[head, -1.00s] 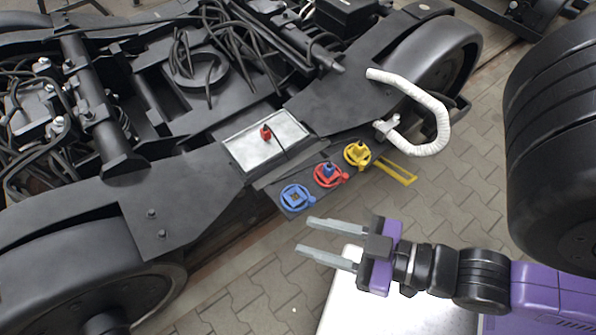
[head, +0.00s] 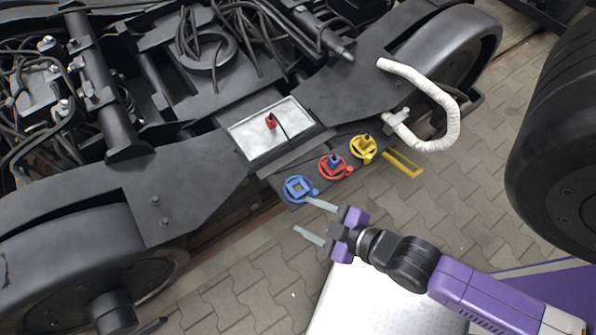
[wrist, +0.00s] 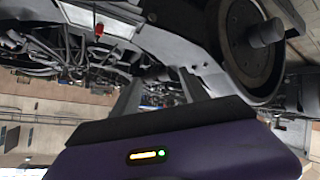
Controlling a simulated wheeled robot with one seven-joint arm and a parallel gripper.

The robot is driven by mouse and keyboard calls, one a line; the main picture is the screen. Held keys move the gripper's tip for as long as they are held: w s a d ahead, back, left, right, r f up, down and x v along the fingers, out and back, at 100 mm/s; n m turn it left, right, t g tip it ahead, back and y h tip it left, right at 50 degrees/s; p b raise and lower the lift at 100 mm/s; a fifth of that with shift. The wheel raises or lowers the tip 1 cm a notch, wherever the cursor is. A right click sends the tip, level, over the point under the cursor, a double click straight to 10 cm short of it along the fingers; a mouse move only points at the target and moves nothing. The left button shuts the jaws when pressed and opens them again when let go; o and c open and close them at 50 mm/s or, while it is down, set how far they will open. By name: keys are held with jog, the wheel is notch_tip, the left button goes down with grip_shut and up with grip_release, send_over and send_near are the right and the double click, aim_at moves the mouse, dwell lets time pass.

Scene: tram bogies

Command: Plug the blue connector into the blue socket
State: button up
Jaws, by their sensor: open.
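The blue connector (head: 334,158) stands in the red socket (head: 332,170) on the bogie's side panel. The blue socket (head: 298,190) is to its lower left, with a ring and a cap beside it; it looks empty. My gripper (head: 308,218) is open and empty, just below and right of the blue socket. Its upper finger reaches close to that socket's cap; I cannot tell whether they touch. In the wrist view the fingers of my gripper (wrist: 160,92) are apart with nothing between them. The blue connector is not visible there.
A yellow connector (head: 365,140) stands in the yellow socket (head: 363,152). A red connector (head: 271,121) is on a pale tray (head: 246,137), also seen in the wrist view (wrist: 99,30). A white hose (head: 447,105) curves at right. Paving (head: 235,285) lies open below.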

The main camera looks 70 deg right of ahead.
jog(key=w+d+f+n+g+h+p, duration=0.1)
jog(key=w+d+f+g, duration=0.15)
jog(key=f, duration=0.25)
jog(key=w+d+f+n+g+p, duration=0.1)
jog(key=w+d+f+n+g, duration=0.1)
jog(key=d+f, duration=0.3)
jog(key=n+g+y+p, duration=0.3)
jog(key=n+g+p, duration=0.1)
jog(key=n+g, duration=0.25)
send_over(334, 158)
notch_tip(334, 158, down, 5)
jog(key=shift+s+r, duration=0.1)
jog(key=shift+s, duration=0.05)
jog(key=shift+b, duration=0.3)
notch_tip(334, 158, down, 9)
jog(key=b, duration=0.7)
jog(key=shift+b, duration=0.3)
jog(key=shift+p, duration=0.45)
